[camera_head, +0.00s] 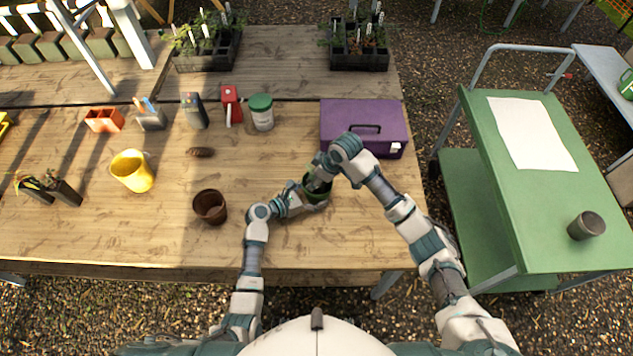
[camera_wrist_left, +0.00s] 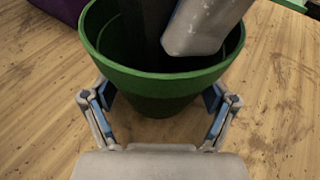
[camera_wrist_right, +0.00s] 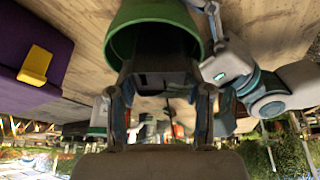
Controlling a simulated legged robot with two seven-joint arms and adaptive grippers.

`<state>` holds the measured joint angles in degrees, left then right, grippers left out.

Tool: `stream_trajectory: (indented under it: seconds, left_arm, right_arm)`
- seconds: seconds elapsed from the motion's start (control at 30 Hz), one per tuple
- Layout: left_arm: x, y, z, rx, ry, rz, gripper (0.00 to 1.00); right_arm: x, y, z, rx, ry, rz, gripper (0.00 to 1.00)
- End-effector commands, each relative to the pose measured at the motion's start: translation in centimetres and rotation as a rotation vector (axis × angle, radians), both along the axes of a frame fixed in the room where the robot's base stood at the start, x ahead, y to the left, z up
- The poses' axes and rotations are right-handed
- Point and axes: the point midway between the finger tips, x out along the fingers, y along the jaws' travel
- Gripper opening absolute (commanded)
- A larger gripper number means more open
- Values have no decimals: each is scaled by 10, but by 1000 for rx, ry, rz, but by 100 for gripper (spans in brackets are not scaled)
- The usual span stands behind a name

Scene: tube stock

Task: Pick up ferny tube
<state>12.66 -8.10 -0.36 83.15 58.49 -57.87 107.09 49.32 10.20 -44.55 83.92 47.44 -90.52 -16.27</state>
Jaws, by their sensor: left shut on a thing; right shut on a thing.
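My left gripper (camera_head: 303,196) is shut on a green pot (camera_head: 318,197) at the front right of the table. In the left wrist view the green pot (camera_wrist_left: 160,82) is upright between the fingers. My right gripper (camera_head: 325,170) comes down into its mouth from above. In the right wrist view the right gripper (camera_wrist_right: 164,95) is shut on a dark square tube (camera_wrist_right: 165,62), which reaches into the green pot (camera_wrist_right: 165,14). Whether this tube carries a fern is hidden. Two dark tubes with small plants (camera_head: 64,192) lean or lie at the far left of the table.
A purple box (camera_head: 345,113) stands behind the pot. A brown pot (camera_head: 210,207), yellow bucket (camera_head: 133,171), white jar with green lid (camera_head: 261,112) and pine cone (camera_head: 201,152) stand or lie leftward. A green cart (camera_head: 500,200) with a grey cup (camera_head: 586,225) is at right.

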Motion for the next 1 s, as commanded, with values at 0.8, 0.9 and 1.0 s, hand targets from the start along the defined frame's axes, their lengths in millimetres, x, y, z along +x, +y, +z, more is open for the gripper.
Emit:
stream_trajectory:
  seconds: [0.8,0.9,1.0]
  left_arm:
    - [0,0,0,1,1,0,65]
    - [0,0,0,1,1,0,65]
    - [0,0,0,1,1,0,65]
  right_arm:
    - [1,0,173,1,-4,-1,0]
    - [0,0,179,1,-2,0,0]
    - [0,0,180,2,-1,0,0]
